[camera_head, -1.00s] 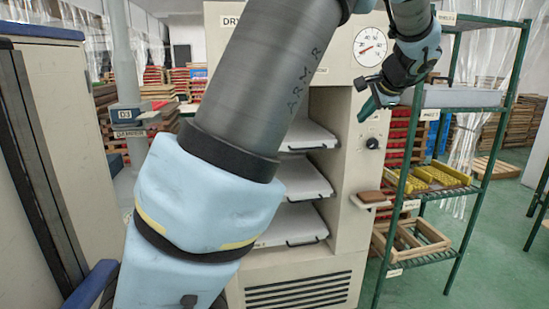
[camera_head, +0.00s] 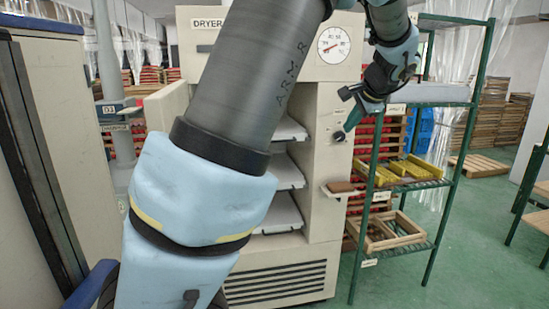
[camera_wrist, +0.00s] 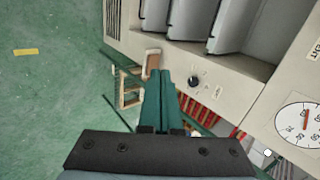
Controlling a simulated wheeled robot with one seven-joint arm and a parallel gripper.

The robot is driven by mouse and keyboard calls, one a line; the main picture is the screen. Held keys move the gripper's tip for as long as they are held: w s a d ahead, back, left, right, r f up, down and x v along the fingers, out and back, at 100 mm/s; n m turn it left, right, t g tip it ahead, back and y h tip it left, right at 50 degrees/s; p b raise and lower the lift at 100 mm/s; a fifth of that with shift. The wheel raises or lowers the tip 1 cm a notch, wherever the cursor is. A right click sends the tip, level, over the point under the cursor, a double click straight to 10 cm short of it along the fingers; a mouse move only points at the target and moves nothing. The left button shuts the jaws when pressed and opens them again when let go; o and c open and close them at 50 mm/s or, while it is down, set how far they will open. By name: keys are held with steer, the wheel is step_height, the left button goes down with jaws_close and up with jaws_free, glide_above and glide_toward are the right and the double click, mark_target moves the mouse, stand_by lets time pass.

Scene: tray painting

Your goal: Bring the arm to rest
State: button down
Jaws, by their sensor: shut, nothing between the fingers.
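My gripper (camera_head: 356,119) is at the upper right of the head view, in front of the dryer's right side and the green shelf rack. In the wrist view its two green fingers (camera_wrist: 161,90) lie together with nothing between them. My arm crosses the head view from the bottom left to the top and hides part of the dryer. The dryer (camera_head: 325,200) is a beige cabinet with a round dial and a black knob. Its trays (camera_head: 287,172) show inside the open front, and also in the wrist view (camera_wrist: 187,22).
A green shelf rack (camera_head: 449,205) stands right of the dryer. A small ledge with a brown block (camera_head: 341,187) juts from the dryer. Green floor (camera_head: 480,250) is clear at the right.

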steer(key=s+a+f+n+g+b, duration=0.2)
steer(key=s+a+f+n, duration=0.1)
steer(key=a+f, duration=0.55)
steer(key=s+a+f+n+g+b, duration=0.2)
steer(key=s+a+f+n+b, duration=0.15)
steer(key=a+f, duration=0.45)
steer(key=s+a+f+n+g+h+b, duration=0.1)
steer(key=s+a+f+n, duration=0.2)
steer(key=s+a+f, duration=0.2)
steer(key=s+a+f+n+g+h+b, duration=0.1)
steer(key=s+a+f+n, duration=0.3)
steer(key=s, duration=0.5)
steer(key=shift+s+a+f+g+b, duration=0.3)
steer(key=shift+a+f+b, duration=0.35)
steer(key=shift+a, duration=0.2)
